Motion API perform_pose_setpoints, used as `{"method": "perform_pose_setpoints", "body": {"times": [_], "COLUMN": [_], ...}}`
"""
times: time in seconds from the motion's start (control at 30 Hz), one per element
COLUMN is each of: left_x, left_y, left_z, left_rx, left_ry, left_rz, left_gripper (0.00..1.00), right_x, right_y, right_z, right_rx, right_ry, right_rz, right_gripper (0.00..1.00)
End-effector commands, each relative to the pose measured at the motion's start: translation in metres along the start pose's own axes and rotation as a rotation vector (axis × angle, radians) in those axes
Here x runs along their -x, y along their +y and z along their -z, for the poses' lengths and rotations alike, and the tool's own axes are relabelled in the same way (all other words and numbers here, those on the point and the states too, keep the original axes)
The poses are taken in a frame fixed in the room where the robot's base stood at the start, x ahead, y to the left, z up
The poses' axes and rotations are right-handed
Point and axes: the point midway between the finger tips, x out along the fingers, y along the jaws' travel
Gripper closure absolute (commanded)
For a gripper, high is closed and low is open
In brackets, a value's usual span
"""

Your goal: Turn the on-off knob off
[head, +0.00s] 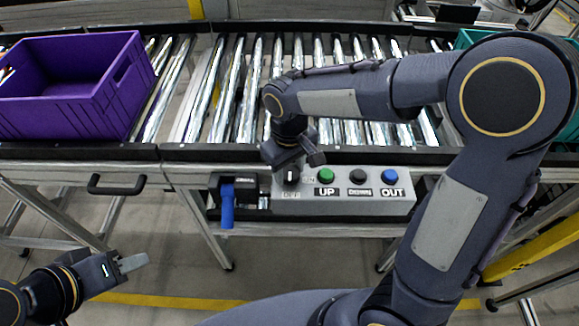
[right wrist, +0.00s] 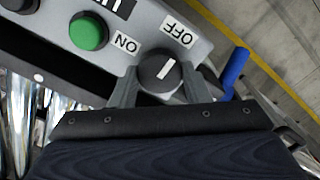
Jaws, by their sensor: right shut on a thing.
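The black on-off knob (right wrist: 157,71) sits on the grey control panel (head: 345,202), at its left end in the head view. Its white line points toward the OFF label (right wrist: 178,35); the ON label (right wrist: 127,44) is beside it. My right gripper (right wrist: 158,88) is shut on the knob, one finger on each side. In the head view the right gripper (head: 292,166) comes down over the knob (head: 291,177) and partly hides it. My left gripper (head: 134,262) is low at the left, away from the panel; its finger gap does not show clearly.
The panel also has a green button (head: 326,175), a black button (head: 357,176) and a blue button (head: 389,176). A blue lever (head: 227,205) hangs just left of the panel. Behind is a roller conveyor (head: 235,85) with a purple crate (head: 75,95).

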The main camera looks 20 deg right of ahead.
Motion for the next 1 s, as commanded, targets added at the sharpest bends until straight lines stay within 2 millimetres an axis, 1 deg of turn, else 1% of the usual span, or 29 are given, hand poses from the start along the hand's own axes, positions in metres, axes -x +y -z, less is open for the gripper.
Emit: {"method": "perform_pose_setpoints", "body": {"times": [0.5,0.53,0.67,0.9,1.0], "left_x": [0.0002,0.0002,0.0002,0.0001,0.0004], "left_y": [0.0001,0.0001,0.0001,0.0001,0.0002], "left_z": [0.0001,0.0001,0.0001,0.0001,0.0002], "left_rx": [0.000,0.000,0.000,0.000,0.000], "left_ry": [0.000,0.000,0.000,0.000,0.000], "left_rz": [0.000,0.000,0.000,0.000,0.000], "left_gripper": [0.64,0.64,0.64,0.64,0.64], "right_x": [0.0008,0.0008,0.0006,0.0003,0.0039], "right_y": [0.0004,0.0004,0.0003,0.0002,0.0001], "right_z": [0.0006,0.0006,0.0004,0.0002,0.0005], "right_rx": [-0.020,-0.020,-0.018,-0.017,-0.017], "right_ry": [0.002,0.002,0.002,0.001,0.002], "right_rz": [0.000,0.000,0.000,0.000,0.000], "right_gripper": [0.80,0.54,0.37,0.36,0.36]}}
